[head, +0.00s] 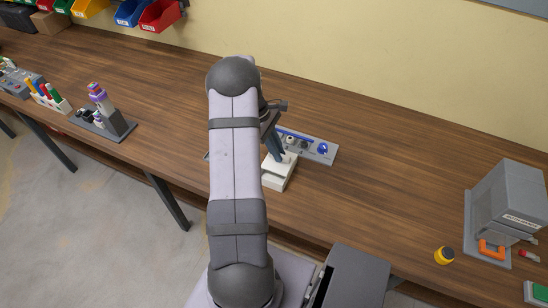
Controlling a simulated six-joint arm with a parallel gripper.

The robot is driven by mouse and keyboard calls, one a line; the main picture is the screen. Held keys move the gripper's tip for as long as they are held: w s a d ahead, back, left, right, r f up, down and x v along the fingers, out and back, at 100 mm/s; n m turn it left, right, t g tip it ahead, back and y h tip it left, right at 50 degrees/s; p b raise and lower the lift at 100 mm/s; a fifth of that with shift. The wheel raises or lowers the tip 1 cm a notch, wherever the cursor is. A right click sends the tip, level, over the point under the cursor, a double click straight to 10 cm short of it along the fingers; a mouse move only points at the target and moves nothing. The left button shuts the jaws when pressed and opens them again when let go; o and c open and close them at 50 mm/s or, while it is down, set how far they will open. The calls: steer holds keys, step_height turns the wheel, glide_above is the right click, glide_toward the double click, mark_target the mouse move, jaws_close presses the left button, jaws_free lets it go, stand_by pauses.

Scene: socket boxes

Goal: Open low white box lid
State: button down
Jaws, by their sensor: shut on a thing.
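The low white box (272,182) sits on the wooden table just right of my arm, and its left part is hidden behind the arm. My gripper (277,157) points down at the box, with its dark fingers at the box's back part. It is shut on what looks like the white lid; the contact is small and partly hidden. How far the lid is raised cannot be told from this view.
A grey panel (330,155) with a blue knob lies right behind the box. A grey machine with an orange handle (490,250) and a yellow-black button (444,255) stand at right. Pen holders (48,97) and a grey stand (112,123) are at left. Table between panel and machine is clear.

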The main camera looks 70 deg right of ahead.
steer(key=shift+d, duration=1.9)
steer(key=c, duration=1.8)
jaws_free()
steer(key=b+v, duration=0.2)
steer(key=v, duration=0.5)
steer(key=shift+r+b, duration=0.25)
steer(key=shift+b, duration=0.1)
steer(key=shift+w, duration=0.1)
